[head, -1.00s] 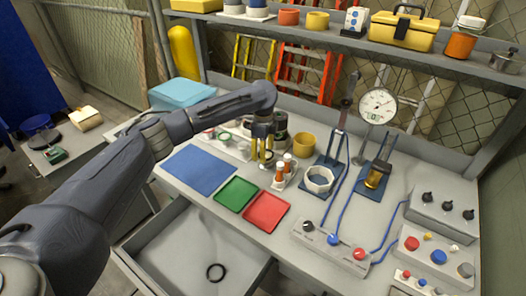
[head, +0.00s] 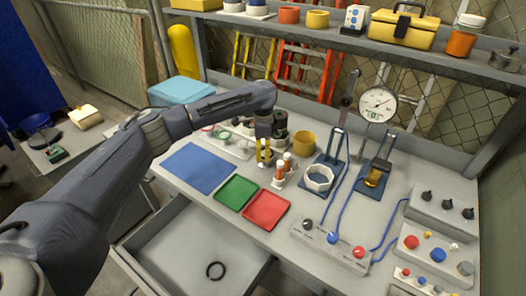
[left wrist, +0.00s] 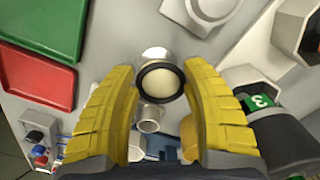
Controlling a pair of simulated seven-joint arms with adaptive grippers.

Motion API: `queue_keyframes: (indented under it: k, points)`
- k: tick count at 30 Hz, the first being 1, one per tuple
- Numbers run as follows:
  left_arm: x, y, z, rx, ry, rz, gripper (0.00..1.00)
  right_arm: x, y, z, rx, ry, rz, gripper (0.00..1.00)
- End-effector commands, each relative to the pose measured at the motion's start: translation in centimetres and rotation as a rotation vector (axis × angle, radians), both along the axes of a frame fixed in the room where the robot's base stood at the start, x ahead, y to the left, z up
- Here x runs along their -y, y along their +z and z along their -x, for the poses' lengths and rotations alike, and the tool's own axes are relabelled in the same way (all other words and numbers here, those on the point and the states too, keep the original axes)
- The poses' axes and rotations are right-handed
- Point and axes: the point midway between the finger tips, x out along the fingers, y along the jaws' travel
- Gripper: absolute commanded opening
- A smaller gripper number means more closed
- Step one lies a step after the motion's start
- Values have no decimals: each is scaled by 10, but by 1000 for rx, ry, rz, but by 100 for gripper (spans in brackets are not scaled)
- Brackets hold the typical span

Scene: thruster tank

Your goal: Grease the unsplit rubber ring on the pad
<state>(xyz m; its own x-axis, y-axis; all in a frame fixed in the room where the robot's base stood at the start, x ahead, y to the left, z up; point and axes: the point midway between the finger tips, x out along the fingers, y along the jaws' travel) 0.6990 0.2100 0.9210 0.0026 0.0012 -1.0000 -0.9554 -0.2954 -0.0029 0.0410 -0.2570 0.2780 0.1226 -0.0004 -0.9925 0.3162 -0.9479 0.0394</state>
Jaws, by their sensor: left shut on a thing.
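My left gripper (head: 264,163) hangs over the middle of the bench with its yellow fingers pointing down. In the left wrist view its fingers (left wrist: 160,85) are shut on a small round cream-coloured thing with a black rim (left wrist: 165,83). I cannot tell from its end what it is. A blue mat (head: 198,168) lies bare, left of the gripper. My right gripper is not in view.
A green tray (head: 237,193) and a red tray (head: 265,210) lie in front of the gripper. Orange-capped bottles (head: 281,170) stand close to its right. A white tray (head: 229,145) of rings is behind left. A white octagonal piece (head: 319,179) and a button panel (head: 330,238) are further right.

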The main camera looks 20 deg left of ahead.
Motion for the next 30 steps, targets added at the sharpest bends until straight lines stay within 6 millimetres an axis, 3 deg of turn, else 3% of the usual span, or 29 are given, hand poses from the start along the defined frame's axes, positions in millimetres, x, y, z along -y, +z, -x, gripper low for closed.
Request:
queue_keyframes:
  k: [14, 30]
  points:
    - [0, -1, 0, -2, 15, 1, 38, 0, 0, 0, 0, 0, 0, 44]
    - [0, -1, 1, -2, -546, 1, 38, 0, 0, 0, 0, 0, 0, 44]
